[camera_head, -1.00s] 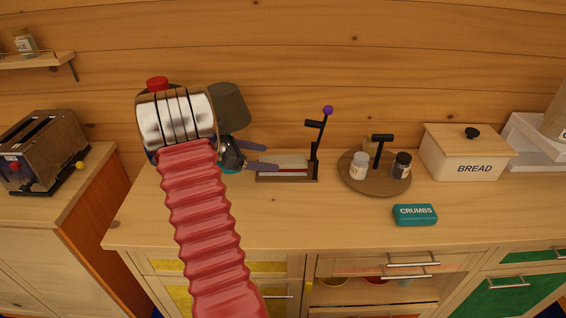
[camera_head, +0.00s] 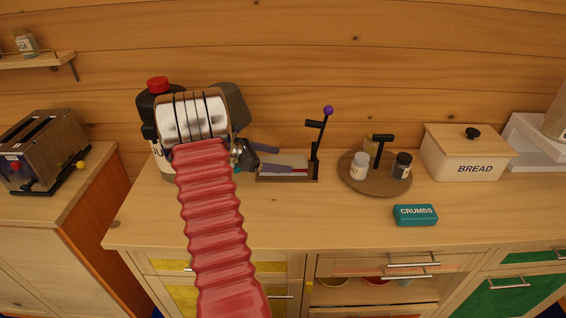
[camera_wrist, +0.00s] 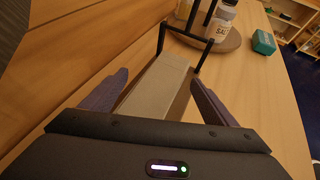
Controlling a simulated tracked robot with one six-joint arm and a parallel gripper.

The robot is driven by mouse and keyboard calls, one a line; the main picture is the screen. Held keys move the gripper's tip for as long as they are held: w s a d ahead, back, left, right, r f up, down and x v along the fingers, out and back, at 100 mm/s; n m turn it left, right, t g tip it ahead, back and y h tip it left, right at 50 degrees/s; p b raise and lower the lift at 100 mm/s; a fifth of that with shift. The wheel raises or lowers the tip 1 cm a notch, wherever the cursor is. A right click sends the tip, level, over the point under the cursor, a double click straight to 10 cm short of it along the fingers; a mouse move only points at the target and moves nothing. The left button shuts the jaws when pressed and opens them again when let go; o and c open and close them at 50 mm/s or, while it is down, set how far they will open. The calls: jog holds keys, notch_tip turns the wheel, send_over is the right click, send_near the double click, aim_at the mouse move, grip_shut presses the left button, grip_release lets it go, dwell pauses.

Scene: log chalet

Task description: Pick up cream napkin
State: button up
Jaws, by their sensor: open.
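The cream napkin appears as a pale, flat-topped stack (camera_head: 297,158) in a low dark-wood holder (camera_head: 316,173) on the counter, with a black upright arm and purple knob (camera_head: 328,110) at its right end. In the wrist view the pale stack (camera_wrist: 158,88) lies lengthwise ahead, between my fingers, with the black frame at its far end. My gripper (camera_head: 285,160) is open and empty at the holder's left part; in the wrist view its fingers (camera_wrist: 160,78) stand either side of the stack. I cannot tell whether they touch it. Single napkins are not distinguishable.
Right of the holder is a round wooden tray (camera_head: 362,186) with shakers, then a teal CRUMBS box (camera_head: 415,215) and a BREAD box (camera_head: 465,155). A toaster (camera_head: 45,150) stands on the left counter. The log wall is close behind. The counter's front middle is clear.

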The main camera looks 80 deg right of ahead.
jog(key=c, duration=1.1)
